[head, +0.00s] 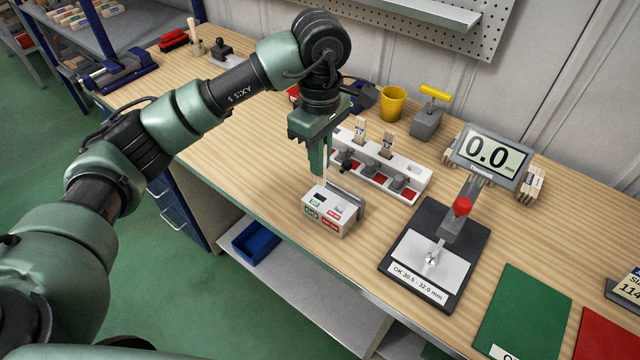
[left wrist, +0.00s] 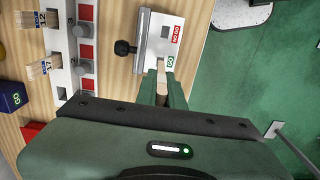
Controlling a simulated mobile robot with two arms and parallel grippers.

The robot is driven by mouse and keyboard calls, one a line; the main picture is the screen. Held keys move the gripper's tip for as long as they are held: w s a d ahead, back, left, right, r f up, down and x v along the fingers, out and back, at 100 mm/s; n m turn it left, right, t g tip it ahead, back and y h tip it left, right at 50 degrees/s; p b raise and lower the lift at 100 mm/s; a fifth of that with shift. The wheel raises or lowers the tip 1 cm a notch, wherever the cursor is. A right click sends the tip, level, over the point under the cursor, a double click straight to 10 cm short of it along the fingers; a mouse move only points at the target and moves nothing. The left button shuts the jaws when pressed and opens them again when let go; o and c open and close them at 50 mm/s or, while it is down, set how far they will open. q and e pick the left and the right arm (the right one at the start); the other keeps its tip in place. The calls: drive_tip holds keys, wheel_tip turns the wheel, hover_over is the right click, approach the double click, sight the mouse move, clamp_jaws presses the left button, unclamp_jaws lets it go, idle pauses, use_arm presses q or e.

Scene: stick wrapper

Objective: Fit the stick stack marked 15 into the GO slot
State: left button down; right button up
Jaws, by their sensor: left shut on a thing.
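My left gripper (head: 318,170) points down over the near end of the white gauge block and is shut on a pale wooden stick stack (left wrist: 162,84). The stack's number is not readable. The gauge block (head: 343,222) has a green GO label (head: 311,213) and a red NO-GO label on its front, with dark slot openings on top. In the left wrist view, the stack's end lies close to the GO label (left wrist: 170,61). I cannot tell whether the tip is above or in the slot. My right gripper is not in view.
A white rack (head: 408,182) with two upright stick stacks stands just behind the block. A dark gauge stand (head: 398,270) with a 0.0 display (head: 489,154) is to the right. A yellow cup (head: 392,103) stands behind. Green and red mats lie at the right. The bench's front edge is close.

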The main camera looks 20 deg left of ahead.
sight(320, 184)
use_arm(q)
wheel_tip(320, 184, down, 4)
drive_tip(key=shift+f+p, duration=0.1)
drive_tip(key=shift+p, duration=0.2)
wheel_tip(320, 184, down, 3)
drive_tip(key=shift+s+f+p, duration=0.1)
drive_tip(key=shift+f+p, duration=0.05)
drive_tip(key=shift+p, duration=0.35)
drive_tip(key=shift+f, duration=0.5)
drive_tip(key=c, duration=1.8)
unclamp_jaws()
